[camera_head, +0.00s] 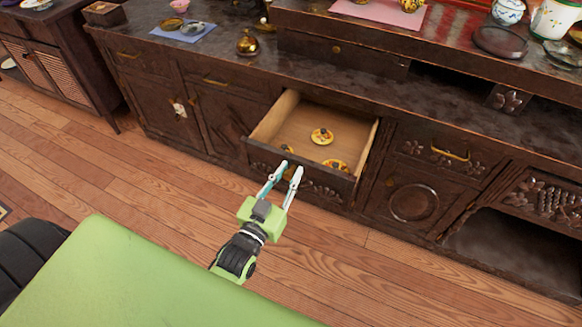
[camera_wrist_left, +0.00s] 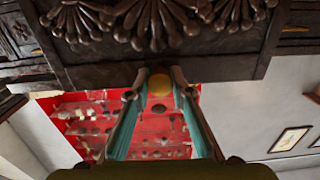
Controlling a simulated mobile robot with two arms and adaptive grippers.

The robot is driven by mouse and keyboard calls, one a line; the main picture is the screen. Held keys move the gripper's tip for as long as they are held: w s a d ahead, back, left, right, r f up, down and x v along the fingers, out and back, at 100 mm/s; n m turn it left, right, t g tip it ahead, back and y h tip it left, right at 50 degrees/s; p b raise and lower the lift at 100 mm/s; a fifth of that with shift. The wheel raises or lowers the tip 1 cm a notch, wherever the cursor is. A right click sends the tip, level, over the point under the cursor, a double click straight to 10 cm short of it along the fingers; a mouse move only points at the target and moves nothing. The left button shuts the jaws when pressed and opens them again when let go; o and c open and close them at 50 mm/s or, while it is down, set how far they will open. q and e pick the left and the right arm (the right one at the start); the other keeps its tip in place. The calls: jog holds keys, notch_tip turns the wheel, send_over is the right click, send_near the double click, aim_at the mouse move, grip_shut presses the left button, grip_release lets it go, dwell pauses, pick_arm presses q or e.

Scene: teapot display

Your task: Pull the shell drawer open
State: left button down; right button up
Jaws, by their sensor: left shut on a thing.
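The shell drawer (camera_head: 292,129) is pulled out of the dark wooden cabinet, with its pale inside showing. Its dark carved front (camera_head: 325,180) faces my left gripper. The left wrist view shows the fan-shaped shell carvings (camera_wrist_left: 150,22) on that front close up. A round brass knob (camera_wrist_left: 160,84) sits between my fingertips there. My left gripper (camera_head: 287,170) is at the drawer front, shut on the knob, which the fingers hide in the head view. My right gripper is in neither view.
Several yellow patterned pieces (camera_head: 322,136) lie inside the drawer. A brass-handled drawer (camera_head: 450,153) is to the right. Teaware, including a brass pot (camera_head: 247,43), stands on the cabinet top (camera_head: 290,72). The wooden floor (camera_head: 340,260) in front is clear.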

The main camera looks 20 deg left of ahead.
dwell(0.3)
pick_arm(q)
jog(key=c, duration=1.8)
grip_release()
jog(key=shift+s+f, duration=0.1)
jog(key=shift+s, duration=0.5)
jog(key=s, duration=1.1)
jog(key=shift+a, duration=0.2)
